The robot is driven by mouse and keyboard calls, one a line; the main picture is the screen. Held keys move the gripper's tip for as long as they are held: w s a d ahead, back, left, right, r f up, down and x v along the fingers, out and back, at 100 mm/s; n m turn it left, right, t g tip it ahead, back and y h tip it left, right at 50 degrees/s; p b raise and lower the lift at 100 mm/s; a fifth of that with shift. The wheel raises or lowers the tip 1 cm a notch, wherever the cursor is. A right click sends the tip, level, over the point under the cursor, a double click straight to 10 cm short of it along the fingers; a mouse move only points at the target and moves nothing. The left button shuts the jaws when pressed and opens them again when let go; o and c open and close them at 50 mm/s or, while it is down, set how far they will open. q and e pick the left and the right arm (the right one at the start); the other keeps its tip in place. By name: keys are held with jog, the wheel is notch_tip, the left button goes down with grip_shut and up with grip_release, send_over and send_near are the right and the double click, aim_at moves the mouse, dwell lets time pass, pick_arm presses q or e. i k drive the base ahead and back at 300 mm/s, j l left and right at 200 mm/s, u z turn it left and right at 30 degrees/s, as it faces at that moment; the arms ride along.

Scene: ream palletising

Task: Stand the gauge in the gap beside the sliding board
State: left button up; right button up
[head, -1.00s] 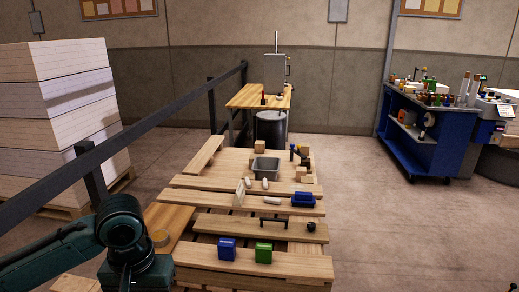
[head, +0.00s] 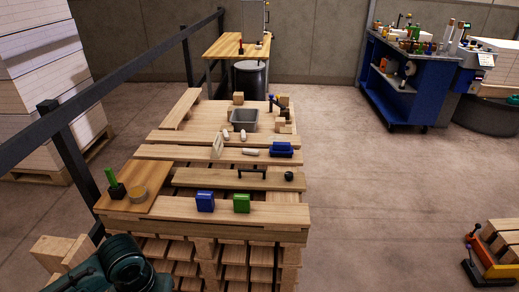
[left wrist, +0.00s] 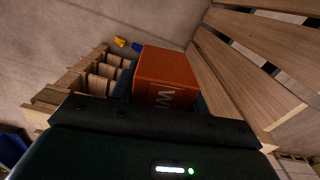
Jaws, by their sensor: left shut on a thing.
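An orange block with white lettering (left wrist: 165,72) fills the middle of the left wrist view; I take it to be the gauge. My left gripper (left wrist: 164,98) is shut on it. In the head view only my left arm shows, at the bottom left corner; its gripper and the block are out of that picture. The board with a black bar handle and a dark knob (head: 215,179), which looks like the sliding board, lies across the pallet top. Dark gaps run along it, between it and the neighbouring boards. My right gripper is not in view.
A grey bin (head: 244,120), a blue tray (head: 282,149) and white pieces lie farther back. A black rail (head: 150,70) runs along the left.

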aim_at(275, 199)
jog(key=i+l, duration=0.2)
jog(key=l, duration=0.2)
jog(key=i+l+u, duration=0.1)
jog(key=l, duration=0.3)
jog(key=i+l, duration=0.25)
jog(key=l, duration=0.2)
jog(key=i+l+u, duration=0.15)
jog(key=l, duration=0.25)
jog(key=i+l, duration=0.15)
jog(key=l, duration=0.3)
jog(key=i+l+u, duration=0.1)
jog(key=l, duration=0.35)
jog(key=i+l, duration=0.2)
jog(key=l, duration=0.25)
jog(key=i+l+u, duration=0.1)
jog(key=l, duration=0.35)
jog(key=i, duration=0.95)
